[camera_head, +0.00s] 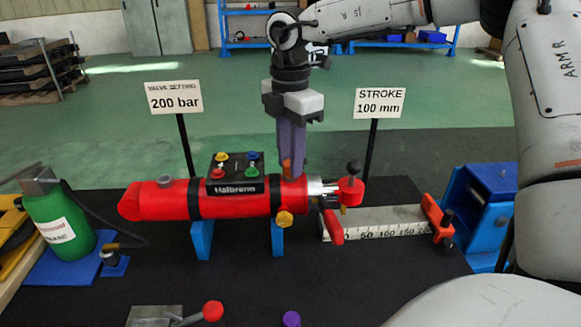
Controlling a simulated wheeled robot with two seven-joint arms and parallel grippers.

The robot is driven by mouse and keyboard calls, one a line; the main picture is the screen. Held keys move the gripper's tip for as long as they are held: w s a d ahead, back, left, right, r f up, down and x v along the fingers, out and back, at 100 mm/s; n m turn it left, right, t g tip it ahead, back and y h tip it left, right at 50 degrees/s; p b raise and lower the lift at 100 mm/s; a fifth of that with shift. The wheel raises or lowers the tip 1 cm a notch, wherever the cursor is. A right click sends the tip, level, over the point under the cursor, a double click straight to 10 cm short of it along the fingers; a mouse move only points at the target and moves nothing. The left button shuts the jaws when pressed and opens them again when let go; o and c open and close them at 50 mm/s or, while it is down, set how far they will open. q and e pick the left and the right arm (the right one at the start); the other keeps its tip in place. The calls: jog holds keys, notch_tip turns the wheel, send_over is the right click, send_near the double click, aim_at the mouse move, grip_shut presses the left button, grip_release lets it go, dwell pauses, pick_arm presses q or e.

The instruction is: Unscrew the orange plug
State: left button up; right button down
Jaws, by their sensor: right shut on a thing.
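A red cylinder (160,203) marked "Halbrenn" lies level on blue supports (202,240) on the black table. The orange plug (287,167) is at the top of the cylinder, near its right end. Only a small part of it shows, low between the purple-grey fingers. My right gripper (291,170) points straight down from above and is shut on the orange plug. I cannot tell how far the plug sits in its hole. My left gripper is not in view.
A black block with coloured caps (236,165) stands beside the fingers. A yellow hex fitting (284,219) sticks out in front. A red-handled part (350,188) and ruler (385,230) are at right. A green bottle (62,220) stands left; two sign posts (370,150) rise behind.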

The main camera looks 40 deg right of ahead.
jog(key=shift+r, duration=0.15)
jog(key=n, duration=0.3)
jog(key=shift+n, duration=1.1)
jog(key=shift+w, duration=0.1)
jog(key=n, duration=0.4)
jog(key=shift+r, duration=0.1)
jog(key=shift+n, duration=0.6)
